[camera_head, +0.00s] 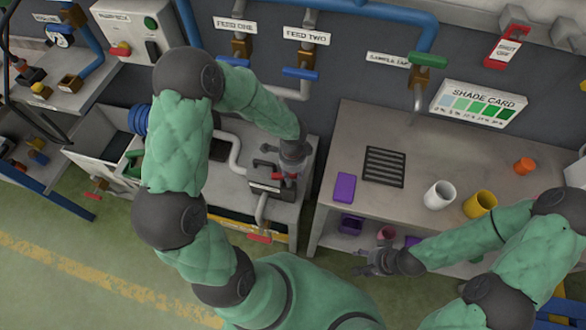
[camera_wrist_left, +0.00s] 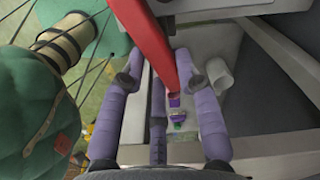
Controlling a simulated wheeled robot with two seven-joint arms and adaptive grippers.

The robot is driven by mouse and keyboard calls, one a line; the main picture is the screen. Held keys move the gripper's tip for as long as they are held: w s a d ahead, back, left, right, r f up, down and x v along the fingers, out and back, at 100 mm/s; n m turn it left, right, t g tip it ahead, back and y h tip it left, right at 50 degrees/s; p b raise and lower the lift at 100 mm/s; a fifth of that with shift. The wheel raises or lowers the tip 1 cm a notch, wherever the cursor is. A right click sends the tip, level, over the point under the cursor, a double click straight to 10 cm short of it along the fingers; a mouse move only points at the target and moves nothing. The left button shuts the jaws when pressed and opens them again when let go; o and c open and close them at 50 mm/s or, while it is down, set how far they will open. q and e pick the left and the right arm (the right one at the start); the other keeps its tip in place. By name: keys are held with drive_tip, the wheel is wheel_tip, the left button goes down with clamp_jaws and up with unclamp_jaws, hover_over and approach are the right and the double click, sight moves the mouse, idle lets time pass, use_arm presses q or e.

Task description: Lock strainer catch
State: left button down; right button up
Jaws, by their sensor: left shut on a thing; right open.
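The strainer (camera_head: 270,189) is a dark grey block on the pipework of the grey bench, partly hidden under my left gripper. A small red part, seemingly its catch (camera_head: 291,176), shows at its top. My left gripper (camera_head: 280,172) is at the strainer, its fingers hard to make out from the head. Whether the catch is locked cannot be seen. My right gripper (camera_head: 374,264) is open and empty, low in front of the right-hand bench.
The right-hand bench (camera_head: 345,140) carries a purple block (camera_head: 345,187), a black grate (camera_head: 384,166), a white cup (camera_head: 438,195), a yellow cup (camera_head: 479,204) and an orange piece (camera_head: 524,165). A red-handled valve (camera_head: 259,238) hangs below the strainer. Pipes run along the wall.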

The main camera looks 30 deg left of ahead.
use_arm(q)
drive_tip(key=shift+s+m+p, duration=0.2)
drive_tip(key=shift+m+p, duration=0.75)
drive_tip(key=shift+m, duration=0.95)
drive_tip(key=c, duration=0.9)
unclamp_jaws()
wheel_tip(320, 180, up, 12)
drive_tip(key=shift+f, duration=0.1)
